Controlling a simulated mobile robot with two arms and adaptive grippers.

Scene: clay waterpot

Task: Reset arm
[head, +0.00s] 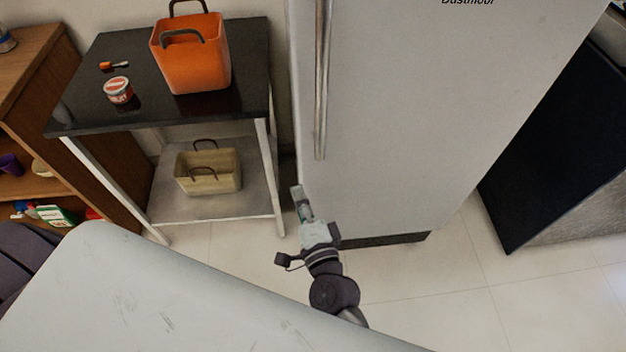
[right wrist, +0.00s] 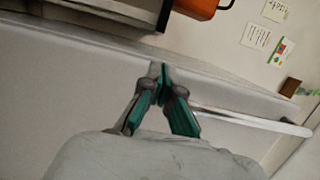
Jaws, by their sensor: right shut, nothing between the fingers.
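My right gripper (head: 301,200) shows in the head view, beside the lower left edge of the fridge door (head: 420,110) and below its long handle (head: 322,80). In the right wrist view its fingers (right wrist: 160,72) are together with nothing between them. The fridge surface lies behind the fingers there, and the handle (right wrist: 255,122) is to their right. I cannot tell whether the gripper touches the fridge. My left gripper is not in view.
A black-topped table (head: 95,75) holds an orange basket (head: 190,60), a small can (head: 118,91) and a small orange-tipped item (head: 113,65). A beige basket (head: 208,172) sits on its lower shelf. A wooden shelf (head: 35,65) stands left. Tiled floor (head: 430,290) is free at right.

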